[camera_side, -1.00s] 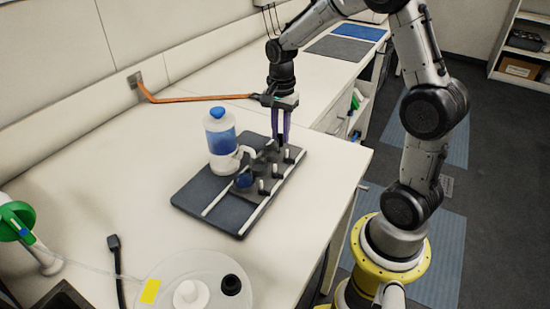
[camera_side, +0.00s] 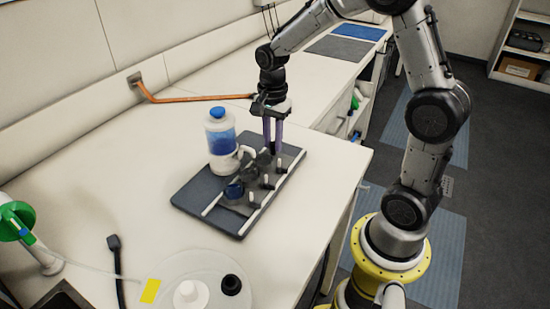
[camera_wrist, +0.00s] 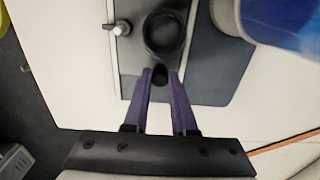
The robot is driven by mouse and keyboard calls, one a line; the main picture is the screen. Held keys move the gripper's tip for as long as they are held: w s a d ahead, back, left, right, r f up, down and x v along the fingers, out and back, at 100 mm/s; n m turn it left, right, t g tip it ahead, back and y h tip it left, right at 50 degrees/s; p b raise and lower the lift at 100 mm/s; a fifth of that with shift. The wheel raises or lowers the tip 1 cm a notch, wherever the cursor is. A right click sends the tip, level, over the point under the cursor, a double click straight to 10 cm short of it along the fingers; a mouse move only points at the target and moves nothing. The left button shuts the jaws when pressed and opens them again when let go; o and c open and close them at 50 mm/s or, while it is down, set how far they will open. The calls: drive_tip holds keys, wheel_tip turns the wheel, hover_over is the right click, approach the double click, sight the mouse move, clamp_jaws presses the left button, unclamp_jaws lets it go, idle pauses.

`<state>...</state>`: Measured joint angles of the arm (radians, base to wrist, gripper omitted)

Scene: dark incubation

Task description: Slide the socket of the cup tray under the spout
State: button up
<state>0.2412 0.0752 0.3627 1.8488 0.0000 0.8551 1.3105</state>
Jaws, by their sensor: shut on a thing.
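The cup tray (camera_side: 240,206) is a dark slide lying between two pale rails on a dark grey board. It also shows in the wrist view (camera_wrist: 131,62). A dark blue round piece (camera_side: 234,190) sits at its near end, and dark round sockets lie behind it. One round socket (camera_wrist: 164,34) is just ahead of my fingers in the wrist view. The dispenser (camera_side: 221,145) has a blue cap, blue contents and a white spout (camera_side: 247,151) reaching over the tray's edge. My gripper (camera_side: 272,153) points down, its purple fingers shut on a small black knob (camera_wrist: 160,75) at the tray's far end.
An orange strip (camera_side: 190,98) runs from the wall behind my gripper. A clear round lid (camera_side: 205,280) and a green-topped item (camera_side: 17,220) are at the near left.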

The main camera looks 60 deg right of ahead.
sight(265, 149)
idle(0.3)
drive_tip(key=shift+a, duration=2.1)
drive_tip(key=o, duration=0.7)
drive_tip(key=shift+d, duration=3.05)
drive_tip(key=shift+r, duration=0.1)
